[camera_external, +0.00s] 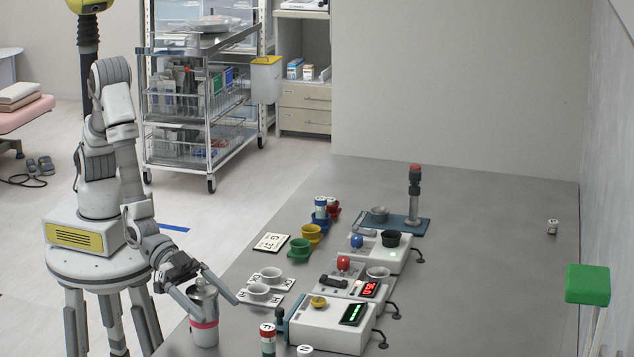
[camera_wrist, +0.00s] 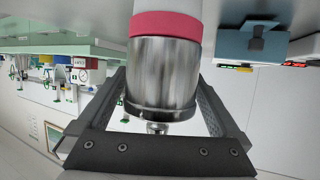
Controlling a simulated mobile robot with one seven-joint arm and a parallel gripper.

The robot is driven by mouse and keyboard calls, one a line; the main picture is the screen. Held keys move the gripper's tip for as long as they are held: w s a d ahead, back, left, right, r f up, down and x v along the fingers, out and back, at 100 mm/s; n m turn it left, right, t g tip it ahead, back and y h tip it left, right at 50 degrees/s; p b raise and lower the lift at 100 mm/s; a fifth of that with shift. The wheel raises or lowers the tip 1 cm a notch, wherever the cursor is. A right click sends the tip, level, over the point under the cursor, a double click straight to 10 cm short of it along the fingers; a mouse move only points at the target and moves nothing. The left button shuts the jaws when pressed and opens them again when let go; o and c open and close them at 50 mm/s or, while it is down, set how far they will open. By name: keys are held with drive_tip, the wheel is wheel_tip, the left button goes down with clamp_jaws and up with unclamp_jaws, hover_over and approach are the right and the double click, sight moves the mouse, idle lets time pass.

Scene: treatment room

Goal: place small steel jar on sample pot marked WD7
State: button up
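A small steel jar (camera_external: 203,298) with a knobbed lid is at the near left edge of the grey table. A white cylinder with a pink-red band (camera_external: 204,334) is directly below it; I cannot tell whether this is a separate pot or part of the same vessel. My gripper (camera_external: 214,308) is open, with one finger on each side of the jar. In the wrist view the steel jar (camera_wrist: 163,75) fills the middle, upside down, between the fingers (camera_wrist: 163,78). I see no gap big enough to judge contact. No WD7 marking is legible.
White instruments (camera_external: 330,325) with displays stand in a row to the right. Grey cups (camera_external: 260,291) on labelled cards, a green cup (camera_external: 299,249) and a yellow cup (camera_external: 311,232) stand behind. A red-and-green banded pot (camera_external: 267,341) is near the front. The table's right side is mostly clear.

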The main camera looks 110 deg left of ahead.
drive_tip(key=shift+r, duration=0.2)
drive_tip(key=shift+s+a+r, duration=0.1)
drive_tip(key=shift+s, duration=0.15)
drive_tip(key=p+v, duration=0.1)
drive_tip(key=v, duration=1)
drive_tip(key=shift+s+a, duration=0.15)
